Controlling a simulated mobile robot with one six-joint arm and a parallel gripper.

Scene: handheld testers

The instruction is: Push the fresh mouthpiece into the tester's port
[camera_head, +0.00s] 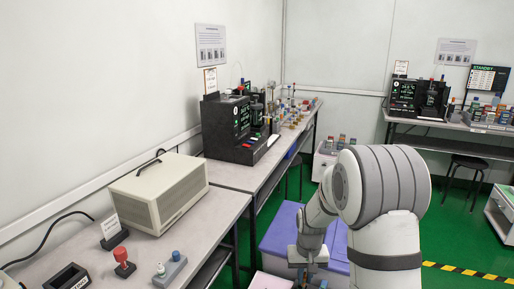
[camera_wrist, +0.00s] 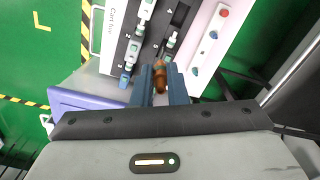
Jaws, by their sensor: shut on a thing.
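In the wrist view my gripper (camera_wrist: 161,74) has its two blue-grey fingers closed around a small orange-brown piece (camera_wrist: 160,77). The piece is partly hidden by the fingers, and I cannot tell for sure that it is the mouthpiece. In the head view my arm reaches down at the right of centre, and the gripper's fingertips cannot be made out.
A pale panel (camera_wrist: 205,50) with a red round part lies right of the rack. A purple box (camera_head: 280,232) stands by the arm. Benches hold a beige instrument (camera_head: 155,195) and a black machine (camera_head: 232,128). Green floor is open at the right, with yellow-black tape (camera_head: 470,272).

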